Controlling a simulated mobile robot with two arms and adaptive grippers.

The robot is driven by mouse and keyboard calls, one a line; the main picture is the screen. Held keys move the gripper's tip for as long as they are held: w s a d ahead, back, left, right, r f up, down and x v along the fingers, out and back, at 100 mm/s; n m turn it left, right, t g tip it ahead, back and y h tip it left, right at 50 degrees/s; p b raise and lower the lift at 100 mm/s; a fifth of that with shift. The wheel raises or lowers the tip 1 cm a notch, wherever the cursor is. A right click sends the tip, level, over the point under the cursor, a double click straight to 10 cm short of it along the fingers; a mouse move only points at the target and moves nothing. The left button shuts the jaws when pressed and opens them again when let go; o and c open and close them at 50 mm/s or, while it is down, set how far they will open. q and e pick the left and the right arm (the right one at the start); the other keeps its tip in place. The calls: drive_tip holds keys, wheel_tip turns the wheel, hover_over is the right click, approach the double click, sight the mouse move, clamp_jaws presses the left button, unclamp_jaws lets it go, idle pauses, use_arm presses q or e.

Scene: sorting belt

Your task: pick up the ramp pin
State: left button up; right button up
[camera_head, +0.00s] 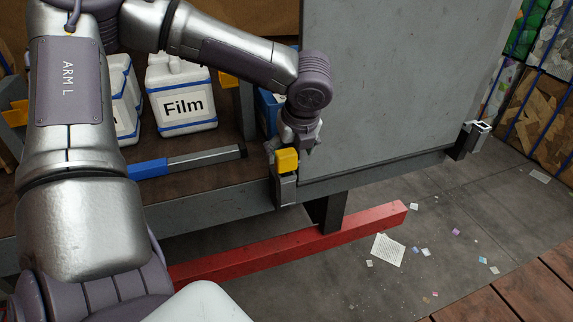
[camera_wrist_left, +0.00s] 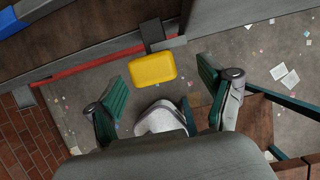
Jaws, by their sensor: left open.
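The ramp pin, with a yellow block-shaped head (camera_head: 286,160), sits at a grey bracket (camera_head: 286,190) on the front edge of the bench, at the lower left corner of the big grey panel. The yellow head also shows in the left wrist view (camera_wrist_left: 152,67), beyond the fingers and roughly centred between them. My left gripper (camera_head: 303,147) is just above and beside the pin in the head view. Its green-padded fingers (camera_wrist_left: 160,80) are spread wide and hold nothing. The pin's shaft is hidden. My right gripper is not in view.
The grey panel (camera_head: 390,80) stands upright just right of the gripper. A second bracket (camera_head: 472,138) is at its right corner. A white Film jug (camera_head: 182,98) and a blue-handled bar (camera_head: 190,161) are on the bench. A red beam (camera_head: 290,243) runs low in front; paper scraps litter the floor.

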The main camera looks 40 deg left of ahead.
sight(286, 177)
use_arm(q)
drive_tip(key=x, duration=0.4)
drive_tip(key=shift+s+a+f+p, duration=0.15)
drive_tip(key=shift+s+a+p, duration=0.05)
drive_tip(key=shift+a+p, duration=0.25)
drive_tip(key=shift+w+a+f, duration=0.1)
drive_tip(key=shift+w+f, duration=0.05)
drive_tip(key=shift+f, duration=0.1)
drive_tip(key=shift+r, duration=0.1)
drive_tip(key=shift+c, duration=0.6)
drive_tip(key=c, duration=1.4)
